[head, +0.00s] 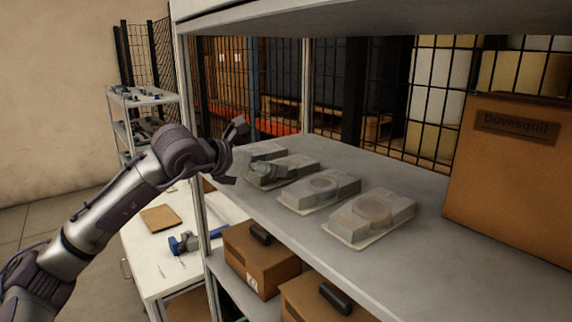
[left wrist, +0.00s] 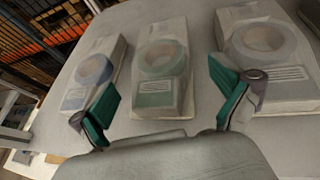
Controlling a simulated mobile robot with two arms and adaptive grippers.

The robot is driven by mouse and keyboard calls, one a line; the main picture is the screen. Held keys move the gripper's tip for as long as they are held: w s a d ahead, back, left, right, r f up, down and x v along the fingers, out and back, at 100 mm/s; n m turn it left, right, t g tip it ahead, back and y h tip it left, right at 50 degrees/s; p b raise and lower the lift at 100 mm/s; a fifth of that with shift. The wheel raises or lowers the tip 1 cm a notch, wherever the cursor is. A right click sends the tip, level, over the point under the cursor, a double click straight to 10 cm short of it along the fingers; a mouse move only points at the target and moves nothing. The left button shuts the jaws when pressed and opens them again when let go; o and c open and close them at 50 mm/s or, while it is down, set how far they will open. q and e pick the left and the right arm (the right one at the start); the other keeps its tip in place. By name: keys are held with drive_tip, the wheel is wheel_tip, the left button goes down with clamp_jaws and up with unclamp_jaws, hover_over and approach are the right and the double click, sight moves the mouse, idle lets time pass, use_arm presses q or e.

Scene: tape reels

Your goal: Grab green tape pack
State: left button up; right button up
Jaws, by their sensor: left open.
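The green tape pack (left wrist: 160,65) is a clear, boxy pack with a pale green ring. It lies flat on the grey shelf, in the middle of the left wrist view. In the head view the green pack (head: 284,168) lies second from the far end of the row. My left gripper (head: 238,152) is at the shelf's front edge, by the far packs. In the left wrist view my open gripper (left wrist: 165,100) has its teal-padded fingers apart, one toward each side of the green pack's near end. Nothing is held. My right gripper is not in view.
A beige pack (head: 370,216) lies nearer on the shelf (head: 440,262). A cardboard box (head: 510,180) stands at right. An upper shelf (head: 370,18) hangs overhead.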

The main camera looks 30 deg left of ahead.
use_arm(q)
drive_tip(key=p+x, duration=0.2)
drive_tip(key=shift+w+d+f, duration=0.1)
drive_tip(key=shift+w+f, duration=0.15)
drive_tip(key=shift+p+x, duration=0.6)
drive_tip(key=shift+x, duration=0.45)
drive_tip(key=shift+w+f, duration=0.2)
drive_tip(key=shift+f, duration=0.1)
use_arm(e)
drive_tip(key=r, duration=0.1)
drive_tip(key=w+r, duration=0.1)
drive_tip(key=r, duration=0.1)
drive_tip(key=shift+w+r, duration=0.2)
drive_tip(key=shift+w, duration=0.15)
use_arm(q)
drive_tip(key=shift+c, duration=0.8)
drive_tip(key=shift+s, duration=0.1)
drive_tip(key=c, duration=1)
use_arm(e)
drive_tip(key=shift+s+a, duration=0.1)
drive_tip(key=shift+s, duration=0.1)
use_arm(q)
drive_tip(key=shift+o, duration=0.2)
